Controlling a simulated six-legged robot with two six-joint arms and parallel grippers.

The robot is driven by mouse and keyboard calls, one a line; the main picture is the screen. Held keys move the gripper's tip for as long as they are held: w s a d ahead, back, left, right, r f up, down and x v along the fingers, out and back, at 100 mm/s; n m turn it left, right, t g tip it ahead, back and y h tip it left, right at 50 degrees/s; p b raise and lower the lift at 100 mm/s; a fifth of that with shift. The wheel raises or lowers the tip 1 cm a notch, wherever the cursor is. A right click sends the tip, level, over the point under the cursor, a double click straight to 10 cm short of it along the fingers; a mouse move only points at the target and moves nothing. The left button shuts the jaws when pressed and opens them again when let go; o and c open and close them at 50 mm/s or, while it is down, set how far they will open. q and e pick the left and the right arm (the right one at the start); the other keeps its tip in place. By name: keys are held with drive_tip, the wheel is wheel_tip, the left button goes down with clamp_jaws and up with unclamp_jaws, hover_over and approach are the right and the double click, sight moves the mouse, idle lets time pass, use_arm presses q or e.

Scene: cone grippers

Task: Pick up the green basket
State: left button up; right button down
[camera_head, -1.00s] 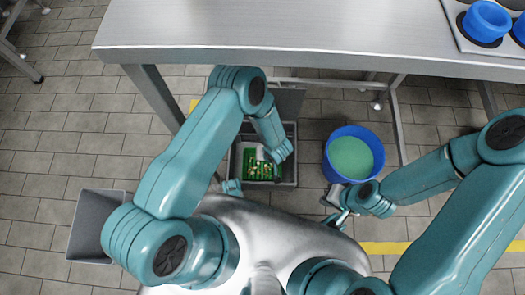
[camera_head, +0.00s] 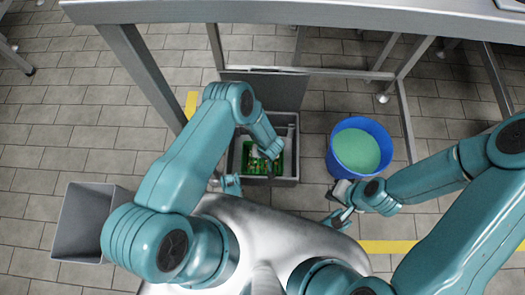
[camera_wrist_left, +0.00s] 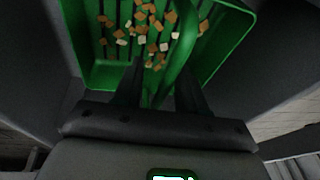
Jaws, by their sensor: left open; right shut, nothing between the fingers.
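The green basket (camera_head: 247,165) sits inside an open grey bin on the floor. In the left wrist view it shows as a green tray (camera_wrist_left: 222,52) with small orange and pale pieces in it. My left gripper (camera_wrist_left: 160,88) is open, its two dark fingers on either side of a green handle-like bar (camera_wrist_left: 163,78). Whether they touch the bar I cannot tell. In the head view my left wrist covers part of the basket. My right gripper (camera_head: 337,219) is shut and empty, low beside the blue bucket and away from the basket.
The grey bin (camera_head: 287,182) closely surrounds the basket, with its lid raised behind it. A blue bucket (camera_head: 333,163) with green contents stands to the right. A metal table (camera_head: 330,25) with legs spans the back. Another grey bin (camera_head: 68,235) is on the left.

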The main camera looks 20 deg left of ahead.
use_arm(q)
drive_tip(key=shift+f, duration=0.15)
idle(0.4)
clamp_jaws()
